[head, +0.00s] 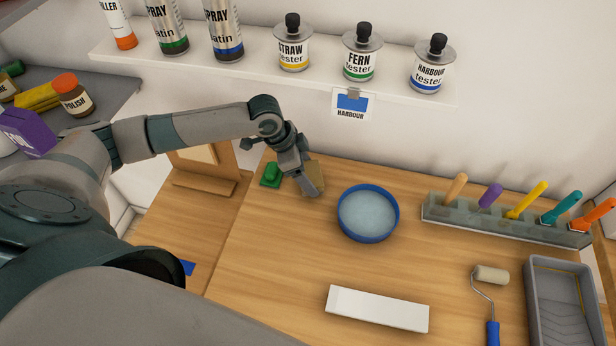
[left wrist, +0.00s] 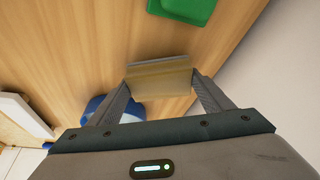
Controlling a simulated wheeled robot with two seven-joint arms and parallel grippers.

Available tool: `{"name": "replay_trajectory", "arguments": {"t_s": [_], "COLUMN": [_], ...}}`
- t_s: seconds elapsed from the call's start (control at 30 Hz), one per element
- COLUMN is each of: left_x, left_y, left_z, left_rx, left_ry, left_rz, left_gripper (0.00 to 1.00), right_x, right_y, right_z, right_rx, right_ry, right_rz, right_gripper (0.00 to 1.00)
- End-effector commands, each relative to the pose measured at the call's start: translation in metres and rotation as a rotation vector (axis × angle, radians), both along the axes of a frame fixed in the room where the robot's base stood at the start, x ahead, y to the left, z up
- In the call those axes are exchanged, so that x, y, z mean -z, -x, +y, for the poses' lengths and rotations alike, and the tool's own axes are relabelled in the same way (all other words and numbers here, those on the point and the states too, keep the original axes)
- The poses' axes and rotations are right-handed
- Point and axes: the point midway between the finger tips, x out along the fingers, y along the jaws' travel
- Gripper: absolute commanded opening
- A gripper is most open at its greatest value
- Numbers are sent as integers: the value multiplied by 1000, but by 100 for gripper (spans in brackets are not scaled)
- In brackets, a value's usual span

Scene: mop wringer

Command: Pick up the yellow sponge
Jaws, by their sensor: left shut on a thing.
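The yellow sponge (head: 317,173) is a dull tan-yellow block near the back of the wooden table, left of the blue-rimmed bowl (head: 368,213). My left gripper (head: 312,188) points down over it and partly hides it in the head view. In the left wrist view the sponge (left wrist: 158,78) sits between the two fingertips of my left gripper (left wrist: 160,86), which is shut on it. I cannot tell whether the sponge touches the table or is just above it. My right gripper is not in view.
A green block (head: 271,174) lies just left of the sponge; it also shows in the left wrist view (left wrist: 183,8). A white block (head: 377,309), a roller (head: 492,290), a grey tray (head: 565,310) and a rack of handled tools (head: 500,225) lie rightward. A shelf (head: 270,71) of cans runs above.

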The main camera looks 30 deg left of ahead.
Motion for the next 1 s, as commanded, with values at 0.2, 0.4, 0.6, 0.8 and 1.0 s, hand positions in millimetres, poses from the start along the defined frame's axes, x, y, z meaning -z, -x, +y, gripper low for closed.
{"name": "replay_trajectory", "arguments": {"t_s": [0.2, 0.4, 0.6, 0.8, 1.0], "left_x": [-15, -15, -14, -16, -20], "left_y": [15, 55, 101, 141, 166], "left_z": [-4, -15, -26, -37, -43], "left_rx": [3, 4, 4, 3, 0], "left_ry": [1, 1, 0, 1, 1], "left_rz": [1, 0, 1, 0, 2], "left_gripper": [49, 49, 49, 49, 49], "right_x": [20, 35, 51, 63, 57], "right_y": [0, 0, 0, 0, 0], "right_z": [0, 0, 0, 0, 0], "right_rx": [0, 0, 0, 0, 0], "right_ry": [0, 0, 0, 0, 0], "right_rz": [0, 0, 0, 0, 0], "right_gripper": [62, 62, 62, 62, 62]}}
